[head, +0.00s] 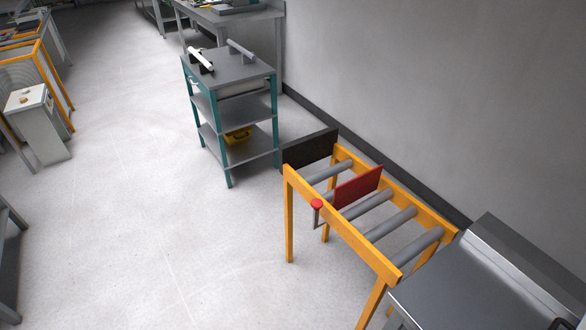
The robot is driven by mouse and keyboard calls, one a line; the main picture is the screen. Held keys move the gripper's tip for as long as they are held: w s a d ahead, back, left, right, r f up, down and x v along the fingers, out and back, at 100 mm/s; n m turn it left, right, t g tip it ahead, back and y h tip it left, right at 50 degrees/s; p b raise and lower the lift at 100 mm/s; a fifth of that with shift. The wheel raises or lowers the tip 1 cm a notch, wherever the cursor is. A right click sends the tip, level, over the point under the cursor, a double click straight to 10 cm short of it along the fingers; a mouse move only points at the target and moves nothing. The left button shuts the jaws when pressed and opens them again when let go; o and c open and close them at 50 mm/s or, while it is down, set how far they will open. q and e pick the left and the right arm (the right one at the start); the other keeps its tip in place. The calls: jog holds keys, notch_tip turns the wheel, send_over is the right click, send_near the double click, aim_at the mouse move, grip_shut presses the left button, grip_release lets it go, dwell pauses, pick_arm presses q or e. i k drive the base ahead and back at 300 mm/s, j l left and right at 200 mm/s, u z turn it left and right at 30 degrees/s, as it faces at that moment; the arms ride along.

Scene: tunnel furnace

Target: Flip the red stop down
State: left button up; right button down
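The red stop (358,187) is a flat red plate standing upright across the grey rollers of a yellow-framed roller conveyor (366,247) at the right. A short grey lever with a round red knob (317,204) sits at the conveyor's near side, close to the plate's left end. Neither of my grippers shows in the head view.
A dark panel (309,149) stands at the conveyor's far end. A metal-topped unit (500,275) adjoins its near end. A teal-legged shelf cart (235,115) stands beyond, along the grey wall. The floor left of the conveyor is clear.

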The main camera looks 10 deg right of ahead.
aim_at(345, 193)
jog(key=i+l, duration=0.15)
jog(key=i, duration=0.95)
